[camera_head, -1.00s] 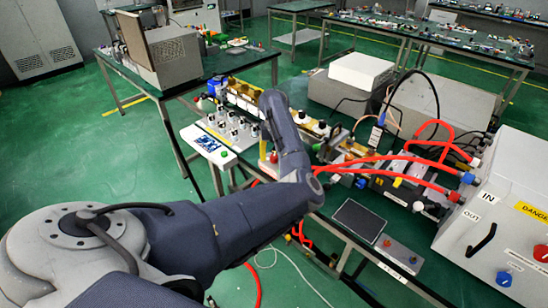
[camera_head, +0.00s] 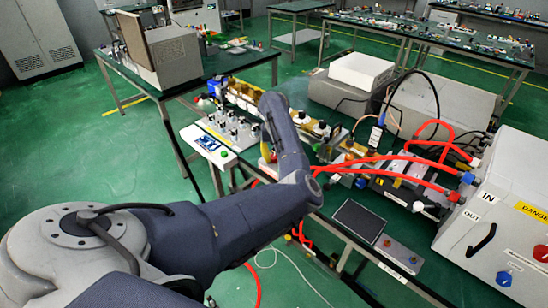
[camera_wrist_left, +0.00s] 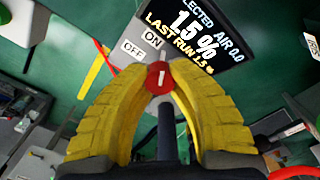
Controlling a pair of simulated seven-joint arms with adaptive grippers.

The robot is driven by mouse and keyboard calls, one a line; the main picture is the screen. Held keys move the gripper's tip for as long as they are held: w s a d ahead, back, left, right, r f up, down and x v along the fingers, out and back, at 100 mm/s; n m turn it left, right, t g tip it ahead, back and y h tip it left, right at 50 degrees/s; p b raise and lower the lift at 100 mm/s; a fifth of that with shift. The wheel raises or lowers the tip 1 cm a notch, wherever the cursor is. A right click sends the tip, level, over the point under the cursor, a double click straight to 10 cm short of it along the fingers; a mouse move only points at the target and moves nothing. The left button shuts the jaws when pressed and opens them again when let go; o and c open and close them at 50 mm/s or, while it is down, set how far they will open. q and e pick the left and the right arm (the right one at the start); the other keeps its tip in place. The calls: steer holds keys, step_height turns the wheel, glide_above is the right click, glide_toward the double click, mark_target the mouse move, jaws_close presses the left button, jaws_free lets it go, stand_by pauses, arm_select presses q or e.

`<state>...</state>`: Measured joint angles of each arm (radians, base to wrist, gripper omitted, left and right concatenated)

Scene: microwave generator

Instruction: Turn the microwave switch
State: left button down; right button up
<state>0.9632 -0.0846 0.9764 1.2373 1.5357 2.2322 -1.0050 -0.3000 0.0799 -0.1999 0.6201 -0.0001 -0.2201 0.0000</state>
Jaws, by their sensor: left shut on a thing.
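The switch is a red round knob (camera_wrist_left: 159,77) with a white line across its face, seen in the left wrist view. Its white line stands nearly upright in that picture, below the ON label (camera_wrist_left: 153,39); the OFF label (camera_wrist_left: 132,49) is just to the left. My left gripper (camera_wrist_left: 160,80) has two yellow ribbed fingers closed on the knob from both sides. In the head view my left gripper (camera_head: 267,153) shows only as a bit of yellow and red, mostly hidden by my own arm. My right gripper is not in view.
A black display (camera_wrist_left: 205,35) with white text reading 1.5% sits behind the knob. Red hoses (camera_head: 400,160) run right to a grey cabinet (camera_head: 500,215). A white panel (camera_head: 208,147) stands left of the gripper. Open green floor lies at the left.

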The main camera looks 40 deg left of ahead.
mark_target(274, 156)
arm_select(q)
steer(key=shift+n, duration=0.3)
steer(key=n, duration=1.1)
stand_by(0.4)
steer(key=shift+n, duration=0.3)
steer(key=c, duration=1.1)
jaws_free()
steer(key=shift+o, duration=0.2)
step_height(274, 156, up, 12)
